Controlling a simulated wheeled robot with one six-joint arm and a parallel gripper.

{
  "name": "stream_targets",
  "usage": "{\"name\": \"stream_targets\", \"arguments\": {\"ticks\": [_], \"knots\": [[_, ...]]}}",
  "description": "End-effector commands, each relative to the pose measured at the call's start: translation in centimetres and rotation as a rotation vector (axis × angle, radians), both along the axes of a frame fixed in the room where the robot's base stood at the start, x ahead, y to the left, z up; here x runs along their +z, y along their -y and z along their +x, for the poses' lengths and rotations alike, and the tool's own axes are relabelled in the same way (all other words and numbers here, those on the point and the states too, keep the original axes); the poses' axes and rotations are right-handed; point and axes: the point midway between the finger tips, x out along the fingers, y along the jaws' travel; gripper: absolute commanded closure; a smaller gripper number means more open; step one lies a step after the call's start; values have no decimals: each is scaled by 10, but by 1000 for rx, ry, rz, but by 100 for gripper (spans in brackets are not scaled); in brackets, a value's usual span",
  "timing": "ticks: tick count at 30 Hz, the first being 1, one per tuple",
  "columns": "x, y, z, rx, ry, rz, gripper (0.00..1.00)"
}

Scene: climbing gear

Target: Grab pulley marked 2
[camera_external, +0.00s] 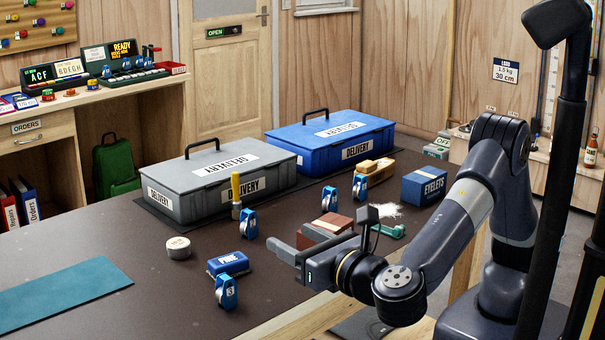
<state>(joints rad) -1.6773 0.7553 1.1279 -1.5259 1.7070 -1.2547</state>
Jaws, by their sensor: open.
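Several small blue and silver pulleys stand on the dark table. One pulley (226,292) at the front shows a 3. Another pulley (248,224) stands in front of the grey delivery box, a third pulley (329,199) stands near the blue delivery box, and one more pulley (360,187) is beside the yellow-topped block. The marks on these other pulleys are too small to read, so I cannot tell which is marked 2. My gripper (291,245) is open and empty over the table, right of the pulley near the grey box and apart from it.
A reddish-brown block (333,222) lies just behind my gripper. A blue PINE block (228,263), a round tin (178,248) and a yellow-handled tool (236,193) are to the left. Grey (166,200) and blue (306,161) delivery boxes stand behind. An EYELETS box (424,185) is at right.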

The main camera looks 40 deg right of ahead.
Motion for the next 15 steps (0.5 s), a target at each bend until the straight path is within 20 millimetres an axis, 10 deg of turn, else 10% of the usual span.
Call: {"name": "stream_targets", "arguments": {"ticks": [3, 15], "knots": [[47, 1, 3, -7, -6, 14, 46], [-35, 61, 120, -460, -337, 529, 46]]}}
